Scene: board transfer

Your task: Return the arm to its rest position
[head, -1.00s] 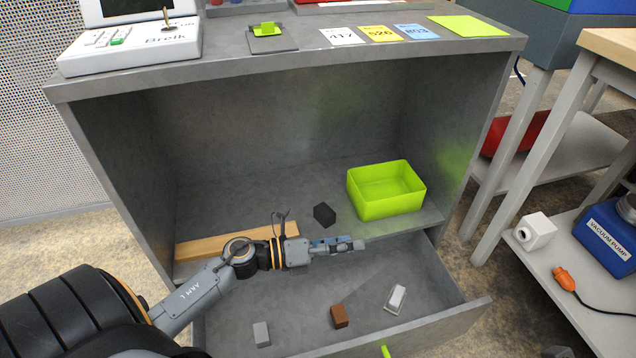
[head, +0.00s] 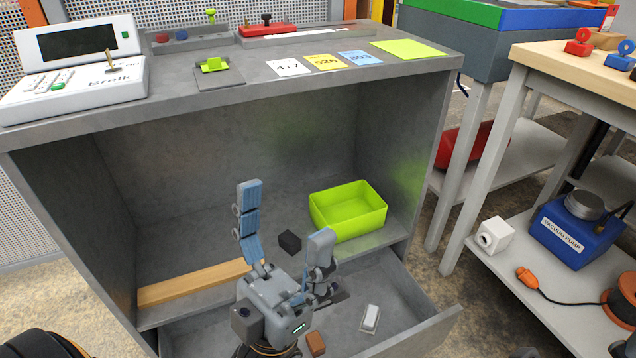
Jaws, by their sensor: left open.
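My left gripper (head: 285,222) is open and empty, its two blue-padded fingers pointing up in front of the grey cabinet (head: 240,122). It hangs over the open drawer (head: 408,318) near the shelf's front edge. A wooden board (head: 192,284) lies on the shelf to the left of the gripper, apart from the fingers. A black block (head: 290,242) shows between the fingers but sits farther back on the shelf; I see no contact. My right gripper is not in view.
A lime-green bin (head: 349,209) stands on the shelf at the right. The drawer holds a brown block (head: 316,343) and a white item (head: 370,319). The cabinet top carries a white console (head: 75,66) and number cards (head: 326,62). A workbench (head: 575,75) stands at right.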

